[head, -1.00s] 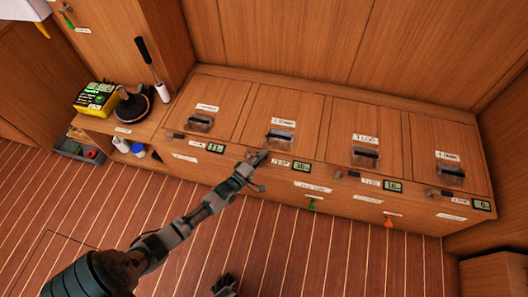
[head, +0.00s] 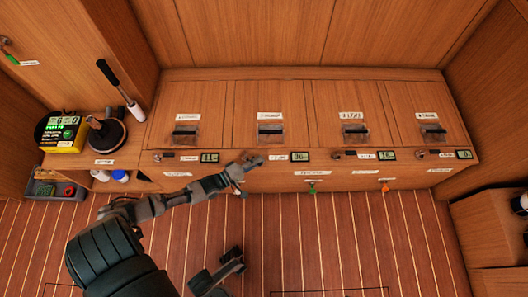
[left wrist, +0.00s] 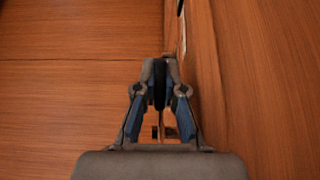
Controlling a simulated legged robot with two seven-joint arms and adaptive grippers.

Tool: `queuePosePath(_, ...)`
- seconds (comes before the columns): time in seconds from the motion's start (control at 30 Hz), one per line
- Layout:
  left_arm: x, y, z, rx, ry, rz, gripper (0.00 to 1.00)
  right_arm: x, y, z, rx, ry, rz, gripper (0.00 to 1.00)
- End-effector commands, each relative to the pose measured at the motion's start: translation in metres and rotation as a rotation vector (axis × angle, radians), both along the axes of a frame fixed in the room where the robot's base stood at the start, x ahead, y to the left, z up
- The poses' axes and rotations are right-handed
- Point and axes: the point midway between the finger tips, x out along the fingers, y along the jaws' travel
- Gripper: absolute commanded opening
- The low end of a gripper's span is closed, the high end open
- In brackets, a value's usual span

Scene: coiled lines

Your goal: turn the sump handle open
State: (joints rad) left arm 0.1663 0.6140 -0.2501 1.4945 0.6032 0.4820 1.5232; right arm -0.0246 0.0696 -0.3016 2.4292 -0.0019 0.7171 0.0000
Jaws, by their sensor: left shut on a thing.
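A wooden bench front carries several small dark handles beside small displays, such as the handle at the left (head: 163,156), another (head: 343,154) and one at the right (head: 428,154). Their labels are too small to read, so I cannot tell which is the sump handle. My left gripper (head: 252,160) is at the second handle position from the left and covers it. In the left wrist view its fingers (left wrist: 160,85) are shut on a dark, narrow handle (left wrist: 160,88), mostly hidden between them. My right gripper (head: 228,268) hangs low over the floor, its fingers unclear.
Several lids with dark latches (head: 270,131) lie above the front. A green tap (head: 312,187) and an orange tap (head: 384,187) sit lower on it. A yellow meter (head: 62,133) and a dark round-based tool (head: 105,133) stand on the left shelf. The striped floor (head: 330,235) is clear.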

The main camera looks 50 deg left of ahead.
Motion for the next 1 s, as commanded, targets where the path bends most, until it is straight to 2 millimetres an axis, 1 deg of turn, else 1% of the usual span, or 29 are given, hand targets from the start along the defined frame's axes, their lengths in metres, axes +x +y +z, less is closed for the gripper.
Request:
queuePosePath(0.03,-0.005,-0.004,-0.006,0.000,0.010,-0.013,0.00,0.000,0.000,-0.001,-0.001,-0.001,0.000,0.40)
queuePosePath(0.47,-0.007,-0.002,-0.007,-0.003,0.013,-0.017,0.00,-0.002,0.000,0.003,0.003,-0.010,0.001,0.40)
queuePosePath(0.5,-0.007,-0.002,-0.007,-0.003,0.013,-0.017,0.19,-0.002,0.000,0.003,0.003,-0.010,0.001,0.40)
queuePosePath(0.53,-0.007,-0.002,-0.007,-0.004,0.013,-0.017,0.21,-0.002,0.000,0.003,0.003,-0.010,0.001,0.40)
queuePosePath(0.77,-0.006,-0.001,-0.005,-0.006,0.007,-0.017,0.21,0.000,-0.001,0.001,0.001,-0.007,-0.002,0.40)
queuePosePath(0.87,-0.012,0.000,-0.005,-0.006,0.007,-0.016,0.21,-0.002,-0.001,0.003,0.002,-0.010,-0.003,0.40)
queuePosePath(0.97,-0.026,0.003,-0.005,-0.006,0.008,-0.016,0.21,-0.003,-0.001,0.003,0.002,-0.010,-0.001,0.40)
queuePosePath(1.0,-0.034,0.004,-0.005,-0.006,0.009,-0.016,0.21,-0.003,-0.001,0.003,0.002,-0.011,-0.001,0.40)
